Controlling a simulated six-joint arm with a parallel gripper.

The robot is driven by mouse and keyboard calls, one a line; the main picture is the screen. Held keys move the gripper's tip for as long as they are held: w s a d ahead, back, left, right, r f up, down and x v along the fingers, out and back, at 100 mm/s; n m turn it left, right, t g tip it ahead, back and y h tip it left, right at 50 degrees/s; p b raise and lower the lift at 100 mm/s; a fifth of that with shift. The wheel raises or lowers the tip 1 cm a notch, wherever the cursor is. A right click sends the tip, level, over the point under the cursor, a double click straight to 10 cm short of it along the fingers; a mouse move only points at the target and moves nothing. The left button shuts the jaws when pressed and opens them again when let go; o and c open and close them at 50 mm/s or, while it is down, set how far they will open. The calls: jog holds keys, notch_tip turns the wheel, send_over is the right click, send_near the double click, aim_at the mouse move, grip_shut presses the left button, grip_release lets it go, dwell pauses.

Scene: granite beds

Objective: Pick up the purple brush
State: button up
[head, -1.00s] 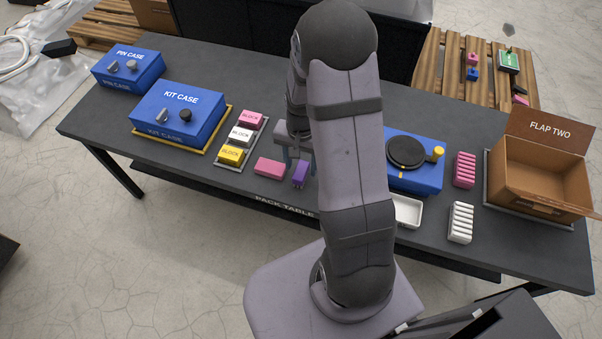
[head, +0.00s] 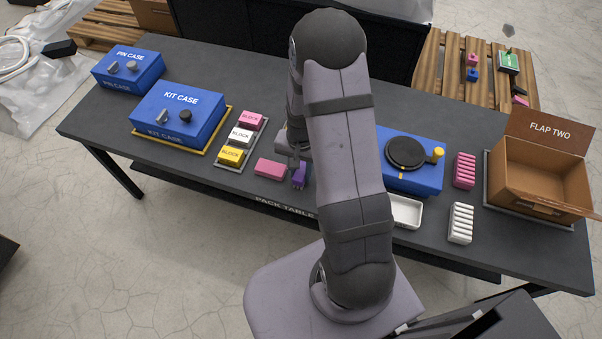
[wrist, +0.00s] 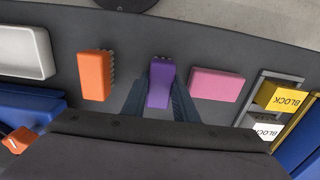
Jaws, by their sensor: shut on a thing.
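The purple brush (head: 299,174) lies near the front edge of the table, just right of a pink block. It also shows in the wrist view (wrist: 161,84), between the two blue-grey fingers of my gripper (wrist: 159,97). My gripper is shut on the brush, with a finger along each side. In the head view my gripper (head: 295,158) is low over the brush, partly hidden by my arm. I cannot tell whether the brush is clear of the table.
A pink block (wrist: 216,84) lies close beside the brush, and an orange brush (wrist: 95,76) lies on its other side. A tray (head: 220,157) of labelled blocks is to the left. A white dish (head: 407,211) and a blue case (head: 420,176) are to the right.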

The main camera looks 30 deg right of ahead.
aim_at(301, 171)
notch_tip(301, 171, up, 10)
dwell(0.6)
jog(key=o, duration=0.4)
jog(key=c, duration=0.3)
